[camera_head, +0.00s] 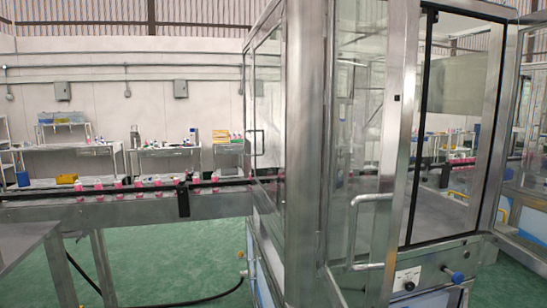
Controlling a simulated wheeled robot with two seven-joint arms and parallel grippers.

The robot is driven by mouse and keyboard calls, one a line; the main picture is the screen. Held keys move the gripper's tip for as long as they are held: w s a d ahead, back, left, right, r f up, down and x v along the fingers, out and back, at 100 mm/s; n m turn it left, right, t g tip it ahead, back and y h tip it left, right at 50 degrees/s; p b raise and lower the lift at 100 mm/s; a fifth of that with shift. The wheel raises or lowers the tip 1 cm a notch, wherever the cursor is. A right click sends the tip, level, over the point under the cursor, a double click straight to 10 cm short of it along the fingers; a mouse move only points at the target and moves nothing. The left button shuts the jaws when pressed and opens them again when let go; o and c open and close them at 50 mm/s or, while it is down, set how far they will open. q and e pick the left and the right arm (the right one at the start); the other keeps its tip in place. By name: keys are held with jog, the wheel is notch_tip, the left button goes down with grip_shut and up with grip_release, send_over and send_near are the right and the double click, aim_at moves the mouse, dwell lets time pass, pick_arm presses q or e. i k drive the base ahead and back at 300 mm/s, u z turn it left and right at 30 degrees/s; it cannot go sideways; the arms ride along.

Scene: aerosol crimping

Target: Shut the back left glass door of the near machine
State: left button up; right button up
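The near machine (306,150), a tall steel-framed cabinet with glass panels, fills the middle and right of the head view. On its left side a narrow glass panel (266,95) with a small bar handle (256,142) shows at a steep angle; I cannot tell whether it is fully shut. A larger glass door (358,110) with a long bar handle (368,228) faces me. To its right is a black-edged opening or panel (455,130). Another framed glass door (525,140) stands swung out at the right edge. Neither of my grippers is in view.
A conveyor (140,207) carrying several pink-based items runs from the left into the machine. A steel table corner (25,240) is at the lower left. Benches (165,150) line the back wall. Green floor (170,265) is open below the conveyor, with a black cable (200,300).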

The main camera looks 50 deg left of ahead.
aim_at(402, 26)
jog(key=u, duration=1.25)
jog(key=i, duration=1)
